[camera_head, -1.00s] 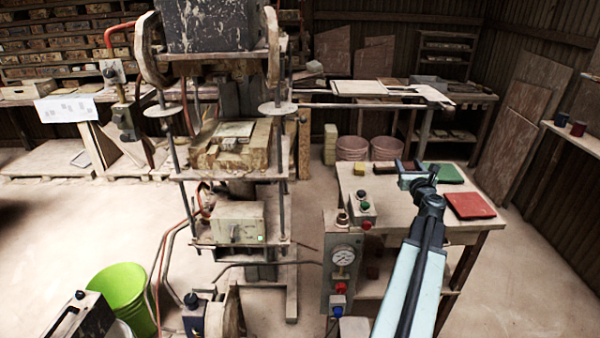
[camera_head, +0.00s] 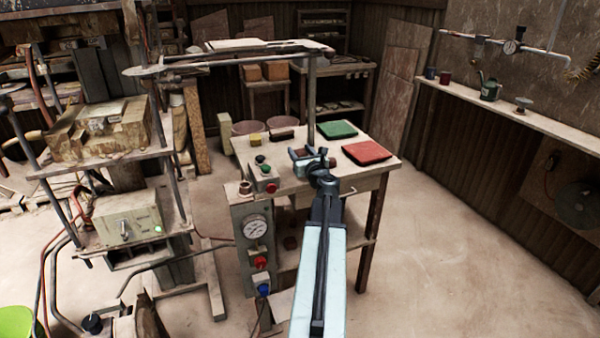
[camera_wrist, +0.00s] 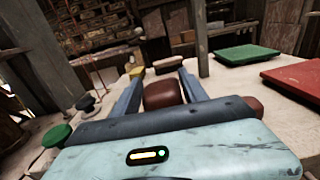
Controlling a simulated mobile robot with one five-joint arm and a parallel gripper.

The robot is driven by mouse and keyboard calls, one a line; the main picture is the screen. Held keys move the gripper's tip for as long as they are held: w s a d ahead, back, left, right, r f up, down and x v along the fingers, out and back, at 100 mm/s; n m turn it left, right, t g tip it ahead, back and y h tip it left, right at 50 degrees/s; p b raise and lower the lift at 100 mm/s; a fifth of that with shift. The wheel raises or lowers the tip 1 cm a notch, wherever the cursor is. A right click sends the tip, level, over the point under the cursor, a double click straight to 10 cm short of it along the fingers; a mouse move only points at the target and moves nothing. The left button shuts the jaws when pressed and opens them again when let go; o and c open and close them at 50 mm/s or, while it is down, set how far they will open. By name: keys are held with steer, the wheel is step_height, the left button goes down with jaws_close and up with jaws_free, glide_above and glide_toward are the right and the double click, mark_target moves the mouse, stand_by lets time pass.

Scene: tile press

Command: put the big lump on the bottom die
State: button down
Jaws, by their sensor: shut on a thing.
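My gripper (camera_head: 302,153) is over the work table, with its two fingers on either side of a brown lump (camera_wrist: 162,94). In the wrist view the lump sits between the fingers and its lower part is hidden by the gripper body. A second brown lump (camera_wrist: 243,106) lies on the table just outside the right finger, partly hidden. I cannot tell surely which lump is bigger. The press stands at the left. On its plate is a pale, blocky stack (camera_head: 110,130) that appears to be the bottom die, topped by a flat piece.
A green slab (camera_head: 338,130) and a red slab (camera_head: 368,153) lie on the table's right side. A button box (camera_head: 262,176) stands at the table's left edge. A thin post (camera_head: 311,100) rises behind my gripper. Floor on the right is clear.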

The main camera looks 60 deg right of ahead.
steer(key=shift+f+b, duration=2.45)
steer(key=c, duration=0.6)
jaws_free()
steer(key=shift+r, duration=0.1)
steer(key=shift+a, duration=0.1)
